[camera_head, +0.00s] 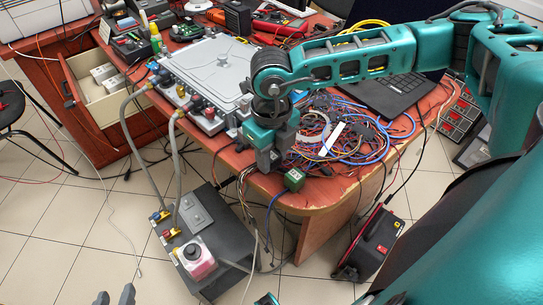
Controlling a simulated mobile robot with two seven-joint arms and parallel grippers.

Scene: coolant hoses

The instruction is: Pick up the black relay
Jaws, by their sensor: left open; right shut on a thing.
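My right gripper (266,162), on the teal arm coming in from the right, points down at the table's front edge, beside the tangled cables. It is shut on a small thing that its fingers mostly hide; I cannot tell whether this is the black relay. I cannot pick out the black relay with certainty elsewhere; several small dark parts lie among the blue cables (365,145). A green connector block (293,180) sits at the table edge just right of the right gripper. My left gripper (114,298) shows only its grey fingertips at the bottom edge, apart and empty.
A grey metal box (208,62) with connectors stands on the wooden table (330,192). Grey hoses (128,130) run from it to a black box (205,245) on the floor. An open drawer (80,100) is at left; a laptop (390,95) lies behind the cables.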

